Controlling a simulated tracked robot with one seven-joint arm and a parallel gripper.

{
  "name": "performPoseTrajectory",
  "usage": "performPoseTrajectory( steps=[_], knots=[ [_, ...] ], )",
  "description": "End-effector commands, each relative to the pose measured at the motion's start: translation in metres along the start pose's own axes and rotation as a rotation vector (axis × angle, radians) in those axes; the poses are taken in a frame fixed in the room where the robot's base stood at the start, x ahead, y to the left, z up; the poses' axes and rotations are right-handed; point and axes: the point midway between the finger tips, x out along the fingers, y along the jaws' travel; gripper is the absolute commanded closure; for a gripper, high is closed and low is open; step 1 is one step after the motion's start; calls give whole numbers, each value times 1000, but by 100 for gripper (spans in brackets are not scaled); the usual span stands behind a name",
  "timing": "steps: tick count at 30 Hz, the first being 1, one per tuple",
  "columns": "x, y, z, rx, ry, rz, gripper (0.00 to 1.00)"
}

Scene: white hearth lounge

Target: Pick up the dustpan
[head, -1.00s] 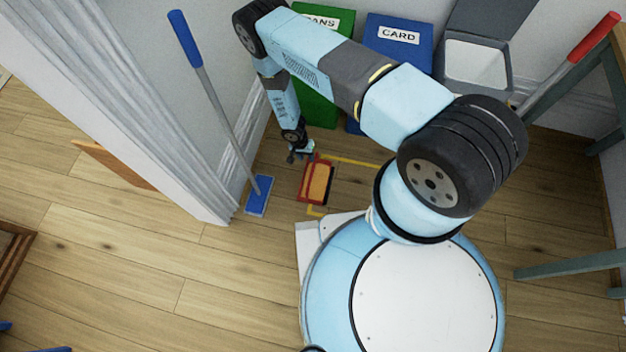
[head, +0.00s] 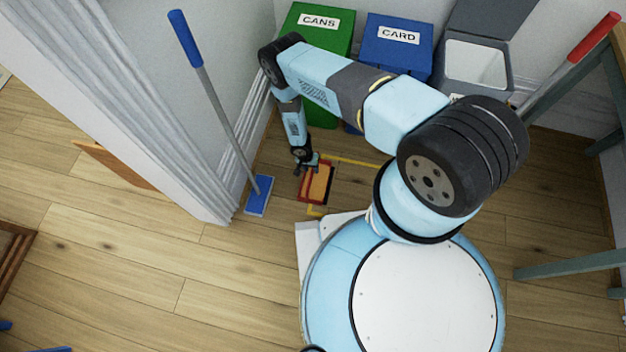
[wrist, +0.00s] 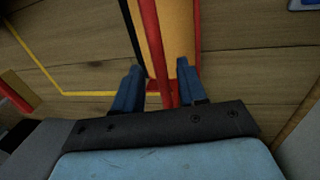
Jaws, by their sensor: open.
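The dustpan (head: 318,185) is red with an orange-yellow inside and lies on the wooden floor, left of my base. My gripper (head: 307,168) is low over its far end in the head view. In the wrist view the dustpan (wrist: 168,35) runs up from between my two blue fingers. My gripper (wrist: 158,82) is open, with one finger on each side of a narrow red part that looks like the handle. I cannot tell whether the fingers touch it. The handle's end is hidden by my gripper.
A blue-handled broom (head: 224,125) leans on the wall to the left. A green CANS bin (head: 322,60), a blue CARD bin (head: 400,50) and an open grey bin (head: 475,65) stand behind. Yellow tape (head: 350,160) marks the floor. A red-handled tool (head: 585,45) stands at right.

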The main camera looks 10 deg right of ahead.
Motion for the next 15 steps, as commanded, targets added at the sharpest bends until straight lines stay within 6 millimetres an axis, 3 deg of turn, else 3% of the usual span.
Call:
performPoseTrajectory(
  steps=[6, 15],
  knots=[
    [28, 0, 0, 1, -1, 0, 59],
    [36, 0, -1, 0, 0, 0, 59]
  ],
)
